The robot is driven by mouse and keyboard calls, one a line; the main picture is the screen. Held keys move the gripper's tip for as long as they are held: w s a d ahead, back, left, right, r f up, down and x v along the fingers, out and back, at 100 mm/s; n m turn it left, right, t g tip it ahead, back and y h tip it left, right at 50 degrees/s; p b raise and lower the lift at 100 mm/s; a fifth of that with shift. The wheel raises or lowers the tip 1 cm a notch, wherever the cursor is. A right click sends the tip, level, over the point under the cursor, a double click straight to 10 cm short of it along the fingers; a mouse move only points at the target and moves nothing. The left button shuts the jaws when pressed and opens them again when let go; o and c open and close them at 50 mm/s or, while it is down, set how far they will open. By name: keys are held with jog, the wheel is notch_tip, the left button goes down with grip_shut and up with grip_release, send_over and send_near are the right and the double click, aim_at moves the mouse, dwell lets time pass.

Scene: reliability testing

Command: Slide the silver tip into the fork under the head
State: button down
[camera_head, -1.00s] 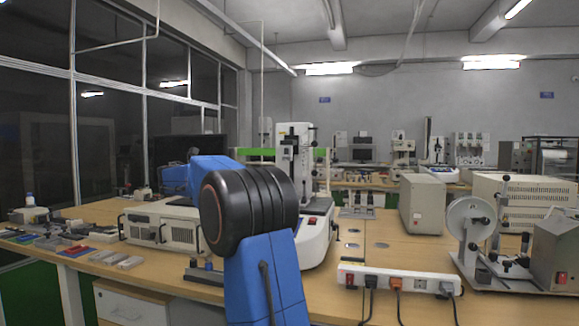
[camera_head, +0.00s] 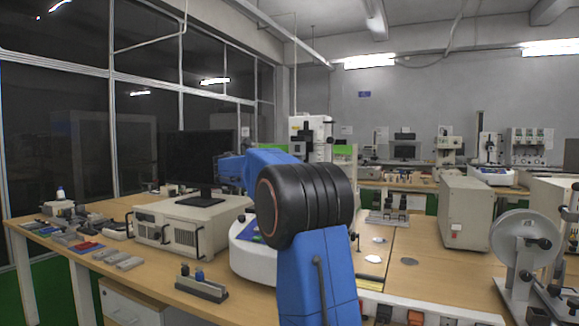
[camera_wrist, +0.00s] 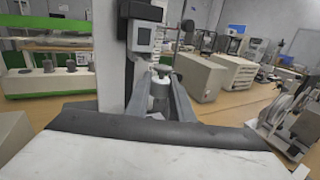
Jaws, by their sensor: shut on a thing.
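In the wrist view, the two grey fingers of my gripper (camera_wrist: 160,104) are closed around a short silver cylinder (camera_wrist: 159,85), which looks like the silver tip. The tester's white head (camera_wrist: 146,35) stands just beyond and above it, on a tall column. A dark part hangs below the head, close to the tip; I cannot make out the fork's prongs or whether the tip touches them. In the head view, the tester's head (camera_head: 311,130) shows behind my blue arm. My black arm joint hides the gripper, tip and fork there.
A beige controller box (camera_head: 184,224) with a dark monitor stands left of the tester. A small stand (camera_head: 202,289) is at the bench's front edge. A power strip (camera_head: 440,310), a beige box (camera_head: 463,213) and a reel device (camera_head: 522,255) are on the right.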

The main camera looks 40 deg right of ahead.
jog(key=shift+w+d+f, duration=0.1)
jog(key=shift+w+d, duration=0.25)
jog(key=shift+d, duration=0.45)
jog(key=shift+w+d, duration=0.35)
jog(key=shift+d, duration=0.4)
jog(key=shift+w+d+f, duration=0.1)
jog(key=shift+w+d, duration=0.25)
jog(key=shift+d, duration=0.45)
jog(key=shift+a, duration=0.15)
jog(key=shift+w+d, duration=0.35)
jog(key=shift+d, duration=0.45)
jog(key=shift+w+d, duration=0.35)
jog(key=shift+d, duration=0.45)
jog(key=shift+w+d, duration=0.35)
jog(key=shift+d, duration=0.45)
dwell(0.3)
jog(key=c, duration=1.5)
grip_release()
jog(key=shift+o, duration=0.2)
jog(key=a, duration=1.7)
jog(key=shift+w+a, duration=0.2)
jog(key=shift+w, duration=0.15)
